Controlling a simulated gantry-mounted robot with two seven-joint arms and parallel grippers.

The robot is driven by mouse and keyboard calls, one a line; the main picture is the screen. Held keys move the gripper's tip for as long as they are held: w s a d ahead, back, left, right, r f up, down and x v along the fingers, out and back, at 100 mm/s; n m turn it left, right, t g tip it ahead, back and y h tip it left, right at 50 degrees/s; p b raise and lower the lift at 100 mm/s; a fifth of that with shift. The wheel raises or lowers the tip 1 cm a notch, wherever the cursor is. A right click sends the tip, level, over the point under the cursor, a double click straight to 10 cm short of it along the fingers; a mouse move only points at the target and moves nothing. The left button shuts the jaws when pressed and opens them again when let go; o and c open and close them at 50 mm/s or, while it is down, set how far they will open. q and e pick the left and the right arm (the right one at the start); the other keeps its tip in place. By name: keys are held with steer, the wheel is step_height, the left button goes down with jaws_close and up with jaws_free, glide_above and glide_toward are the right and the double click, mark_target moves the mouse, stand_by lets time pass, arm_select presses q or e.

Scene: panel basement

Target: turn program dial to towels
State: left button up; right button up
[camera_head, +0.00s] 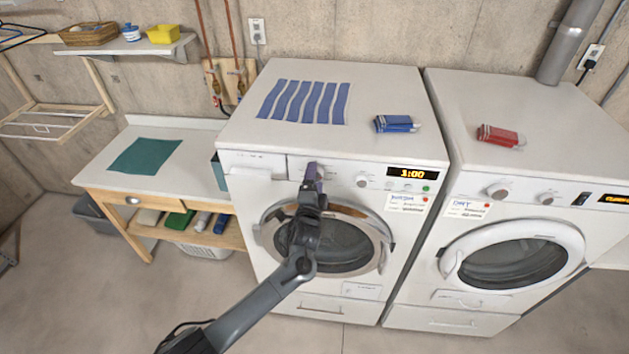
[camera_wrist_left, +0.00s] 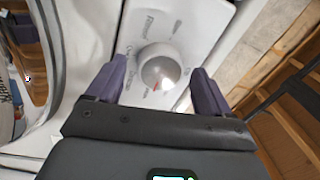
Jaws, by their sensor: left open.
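The program dial (camera_wrist_left: 159,68) is a round white knob with a grey face and a small red mark, on the washer's white panel. Printed labels ring it; they are tilted and too blurred to read surely, so I cannot tell which one says towels. My left gripper (camera_wrist_left: 158,70) is open, with one dark purple finger on each side of the dial and a visible gap to each. In the head view my left gripper (camera_head: 313,176) is in front of the left part of the washer (camera_head: 260,215) panel and largely hides this dial. My right gripper is not in view.
A second knob (camera_head: 362,181) and a lit display (camera_head: 412,173) sit right of my gripper. The round washer door (camera_head: 375,225) is below. A dryer (camera_head: 480,215) stands to the right.

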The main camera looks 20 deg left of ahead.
arm_select(q)
steer(key=shift+s, duration=0.15)
steer(key=s+d, duration=0.1)
steer(key=s, duration=0.9)
steer(key=shift+s+d+f+b, duration=0.2)
steer(key=shift+d+f+b, duration=0.15)
steer(key=shift+f+b, duration=0.1)
